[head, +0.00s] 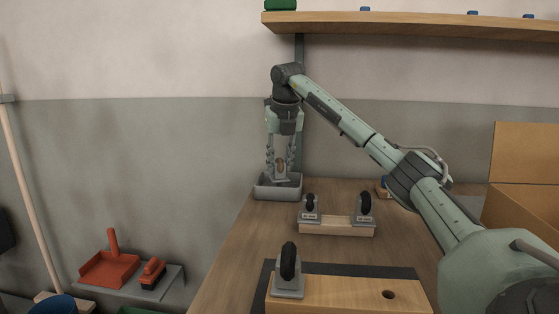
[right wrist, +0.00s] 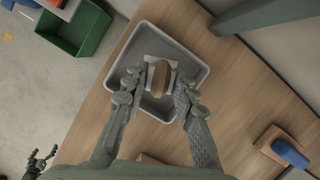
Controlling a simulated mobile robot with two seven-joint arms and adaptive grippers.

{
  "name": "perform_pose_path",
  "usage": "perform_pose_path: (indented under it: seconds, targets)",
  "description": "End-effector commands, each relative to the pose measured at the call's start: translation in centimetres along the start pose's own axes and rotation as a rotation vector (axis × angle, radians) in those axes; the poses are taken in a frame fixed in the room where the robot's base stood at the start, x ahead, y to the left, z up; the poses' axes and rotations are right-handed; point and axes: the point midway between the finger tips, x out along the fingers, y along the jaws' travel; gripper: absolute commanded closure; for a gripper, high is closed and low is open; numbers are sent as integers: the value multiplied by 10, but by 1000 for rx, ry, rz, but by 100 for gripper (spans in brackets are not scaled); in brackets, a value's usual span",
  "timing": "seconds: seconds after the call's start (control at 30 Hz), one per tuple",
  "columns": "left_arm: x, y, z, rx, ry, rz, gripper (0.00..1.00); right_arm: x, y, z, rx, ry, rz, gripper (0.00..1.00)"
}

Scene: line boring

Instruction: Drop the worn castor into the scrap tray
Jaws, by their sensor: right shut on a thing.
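The worn castor, with a brown wheel (head: 281,164) and a pale plate, is between the fingers of my right gripper (head: 281,160). In the right wrist view the castor (right wrist: 161,78) sits between the two fingertips (right wrist: 158,88), over the grey scrap tray (right wrist: 190,50). The gripper is shut on it, pointing down. In the head view the tray (head: 278,191) stands at the far left end of the bench, and the castor's plate is just above or level with its rim; I cannot tell which. My left gripper (right wrist: 41,160) shows small at the lower left of the wrist view, fingers apart.
A wooden block (head: 338,228) with two black-wheeled castors stands right of the tray. A nearer block (head: 345,293) holds one castor (head: 288,268) and a bare hole. A cardboard box (head: 520,200) is at right. A shelf (head: 420,22) hangs above.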

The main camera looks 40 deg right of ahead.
Motion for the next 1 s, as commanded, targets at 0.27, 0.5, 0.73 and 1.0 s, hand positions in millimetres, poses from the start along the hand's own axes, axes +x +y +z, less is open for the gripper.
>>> perform_pose_path:
  seconds: [0.27,0.5,0.73,1.0]
  targets:
    - [0,0,0,0,0,0,0,0,0,0,-1,-1,1,53]
    - [0,0,0,0,-1,0,0,-1,1,1,-1,-1,1,53]
    - [0,0,0,0,0,0,0,-29,1,5,-2,-5,4,53]
    - [-7,-1,-2,3,4,-6,0,-67,-1,-26,-5,-3,-3,53]
